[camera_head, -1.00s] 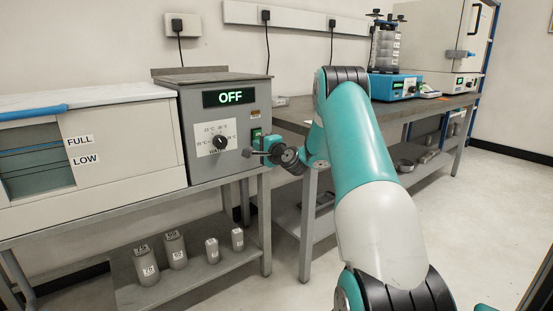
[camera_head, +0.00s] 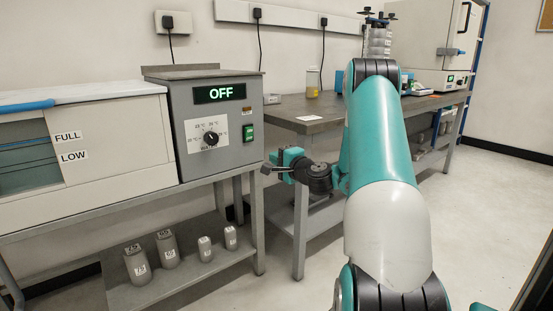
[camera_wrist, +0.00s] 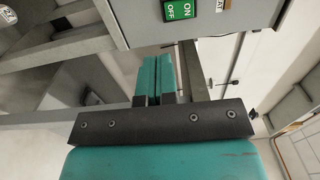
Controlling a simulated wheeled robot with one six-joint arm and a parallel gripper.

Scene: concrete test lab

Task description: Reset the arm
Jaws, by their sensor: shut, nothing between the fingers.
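My gripper (camera_head: 267,168) is just right of the grey control box (camera_head: 188,103) in the head view, pointing left, below the green switch (camera_head: 248,132). In the wrist view my gripper (camera_wrist: 157,62) shows its two teal fingers together, shut with nothing between them. The green ON/OFF switch (camera_wrist: 179,9) is at the top of that view, apart from the fingers. My arm reaches up and bends over toward the box. The display (camera_head: 219,93) on the box reads OFF.
A water bath tank (camera_head: 90,150) with FULL and LOW marks joins the box at left. A bench (camera_head: 318,120) stands behind my arm and carries a bottle (camera_head: 312,82) and lab devices. Several labelled weights (camera_head: 167,249) stand on the lower shelf. The floor at right is clear.

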